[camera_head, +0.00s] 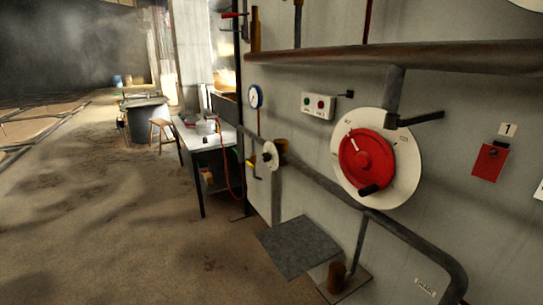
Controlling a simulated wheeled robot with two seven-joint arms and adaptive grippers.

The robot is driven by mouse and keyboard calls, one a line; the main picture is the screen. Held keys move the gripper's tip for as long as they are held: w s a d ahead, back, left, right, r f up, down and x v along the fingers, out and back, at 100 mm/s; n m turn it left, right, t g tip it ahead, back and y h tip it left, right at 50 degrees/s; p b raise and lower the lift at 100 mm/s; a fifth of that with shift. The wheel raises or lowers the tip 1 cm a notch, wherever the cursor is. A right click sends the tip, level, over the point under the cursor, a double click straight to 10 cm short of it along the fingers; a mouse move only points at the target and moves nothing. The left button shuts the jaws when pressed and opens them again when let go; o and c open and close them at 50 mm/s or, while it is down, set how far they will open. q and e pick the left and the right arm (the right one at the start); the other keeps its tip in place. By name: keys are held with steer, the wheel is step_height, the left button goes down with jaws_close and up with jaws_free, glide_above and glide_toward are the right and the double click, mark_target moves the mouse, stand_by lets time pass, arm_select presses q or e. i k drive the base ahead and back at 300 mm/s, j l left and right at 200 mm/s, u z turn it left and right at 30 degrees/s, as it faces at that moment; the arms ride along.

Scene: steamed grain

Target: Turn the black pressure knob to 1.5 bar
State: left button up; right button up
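Neither of my grippers shows in this view.
A large red handwheel (366,161) on a white disc and a black lever (420,118) sit to the right. A button box (318,105) is above. A grey plate (298,246) juts out low. A table (190,133) stands left. The left floor is open.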

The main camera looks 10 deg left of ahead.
mark_target(266, 157)
steer(key=i+j+z, duration=0.15)
steer(key=j, duration=0.15)
steer(key=i+j+z, duration=0.15)
steer(key=j, duration=0.15)
steer(key=i+j+z, duration=0.1)
steer(key=j, duration=0.25)
steer(key=i+j+z, duration=0.15)
steer(key=j, duration=0.15)
steer(key=i+j+z, duration=0.25)
steer(key=j, duration=0.3)
